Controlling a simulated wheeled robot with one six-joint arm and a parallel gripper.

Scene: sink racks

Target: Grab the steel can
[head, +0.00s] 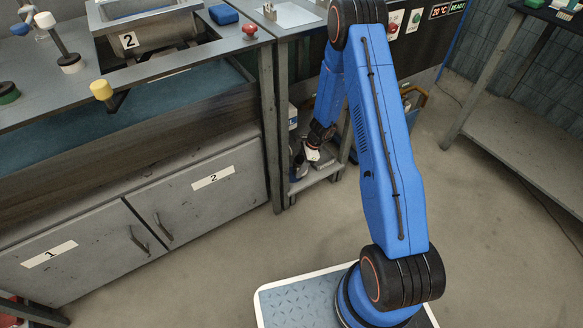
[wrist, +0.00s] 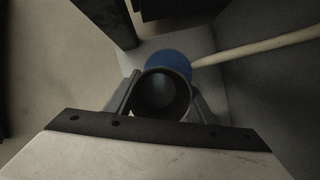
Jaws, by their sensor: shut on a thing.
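The steel can (wrist: 162,92) is a dark grey, open-topped cylinder seen from above in the wrist view. Its round mouth faces the camera, and its inside looks empty but dim. My gripper (wrist: 163,103) is shut on it, with one finger on its left side and one on its right. In the head view my gripper (head: 309,158) is low down, in the shelf space beside the cabinet and partly behind my blue arm. I cannot make out the can clearly there, nor whether it touches the shelf.
A blue disc (wrist: 171,66) with a pale handle (wrist: 262,43) lies just beyond the can, on a light shelf (wrist: 195,43). A dark post (wrist: 104,20) stands to the left. The grey cabinet (head: 175,205) flanks the shelf, and open floor (head: 225,240) lies in front.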

